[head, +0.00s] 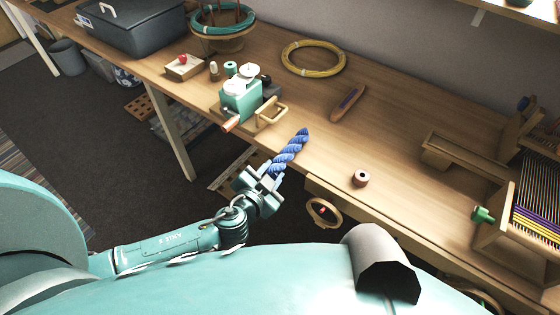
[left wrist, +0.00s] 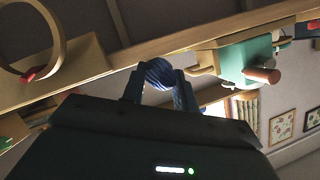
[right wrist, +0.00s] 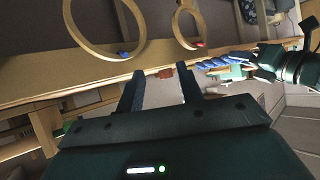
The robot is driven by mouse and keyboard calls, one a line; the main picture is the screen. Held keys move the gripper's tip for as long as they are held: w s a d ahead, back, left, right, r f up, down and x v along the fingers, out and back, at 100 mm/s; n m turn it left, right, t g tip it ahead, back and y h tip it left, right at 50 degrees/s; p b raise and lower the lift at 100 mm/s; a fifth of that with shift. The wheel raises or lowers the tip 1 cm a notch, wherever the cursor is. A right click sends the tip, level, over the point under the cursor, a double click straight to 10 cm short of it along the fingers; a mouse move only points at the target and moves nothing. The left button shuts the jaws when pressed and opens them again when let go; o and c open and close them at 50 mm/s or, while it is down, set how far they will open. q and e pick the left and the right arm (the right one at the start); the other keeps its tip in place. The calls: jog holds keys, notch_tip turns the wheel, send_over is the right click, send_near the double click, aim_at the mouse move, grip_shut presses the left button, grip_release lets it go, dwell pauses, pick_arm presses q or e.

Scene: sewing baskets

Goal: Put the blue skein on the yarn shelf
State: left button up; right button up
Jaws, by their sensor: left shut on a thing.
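The blue skein (head: 290,152) is a twisted blue bundle, held tilted at the table's front edge in the head view. My left gripper (head: 268,174) is shut on its lower end. In the left wrist view the skein (left wrist: 160,73) sits between the two fingers. The right wrist view also shows the skein (right wrist: 222,61) out to the right, beyond my right gripper (right wrist: 160,90), whose fingers are apart with nothing between them. My right gripper is not in the head view. A wooden shelf edge (head: 525,11) shows at the top right; I cannot tell whether it is the yarn shelf.
A grey bin (head: 135,28) is at the far left. A wooden ring (head: 323,212) hangs at the front edge.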

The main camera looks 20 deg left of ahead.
pick_arm(q)
notch_tip(320, 180, up, 9)
jog(key=shift+f+p, duration=0.1)
jog(key=shift+p, duration=0.8)
jog(key=shift+r, duration=0.55)
jog(key=s+a+r+y+p, duration=0.1)
jog(key=s+a+r, duration=0.1)
jog(key=r, duration=0.3)
jog(key=s+a+r+n+p, duration=0.1)
jog(key=s+a+r, duration=0.1)
jog(key=s+r, duration=0.2)
notch_tip(320, 180, up, 2)
jog(key=shift+s+a+r+y, duration=0.1)
jog(key=shift+s+a+y, duration=0.1)
jog(key=shift+s+y, duration=0.2)
pick_arm(e)
jog(key=shift+s+d+r+g+h, duration=0.15)
jog(key=shift+d+r+h, duration=0.1)
jog(key=shift+d, duration=0.2)
jog(key=shift+s+d+r+g+h, duration=0.15)
jog(key=shift+d+h, duration=0.1)
jog(key=shift+d, duration=0.15)
